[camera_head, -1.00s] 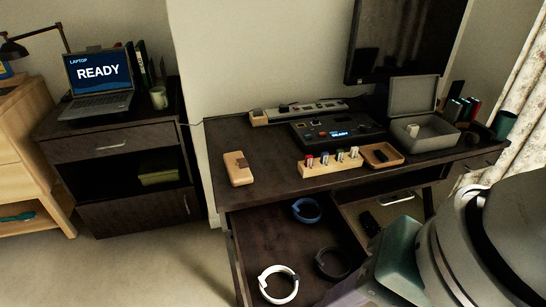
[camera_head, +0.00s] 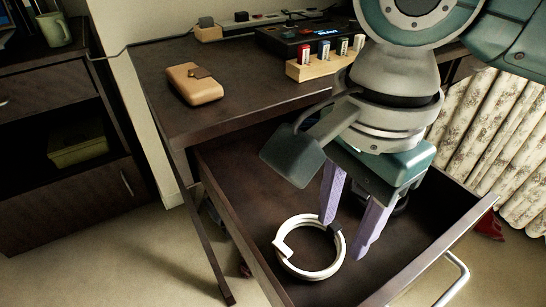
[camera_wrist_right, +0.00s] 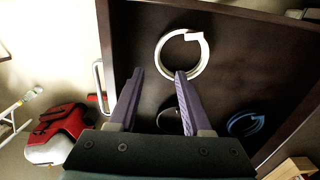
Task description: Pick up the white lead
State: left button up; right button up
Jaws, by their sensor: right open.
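The white lead (camera_head: 281,250) is a coiled ring lying flat in the open drawer (camera_head: 240,177). It also shows in the right wrist view (camera_wrist_right: 160,52), toward the top. A blue lead (camera_wrist_right: 245,123) and a dark lead (camera_wrist_right: 170,122) lie in the same drawer, mostly hidden in the head view by my arm.
The desk top (camera_head: 160,70) above the drawer holds a tan case (camera_head: 194,84) and a wooden block with several small items (camera_head: 325,62). The drawer's front has a metal handle (camera_head: 455,278). A dark cabinet (camera_head: 60,190) stands at the left. A red and white bag (camera_wrist_right: 62,130) is on the floor.

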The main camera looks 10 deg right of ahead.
aim_at(329, 264)
notch_tip(329, 264, down, 3)
jog(key=shift+s+r+b, duration=0.1)
jog(key=shift+s+b, duration=0.05)
jog(key=shift+b, duration=0.4)
jog(key=f+b, duration=0.3)
jog(key=f, duration=0.2)
jog(key=shift+a+f, duration=0.15)
jog(key=shift+a, duration=0.05)
grip_shut()
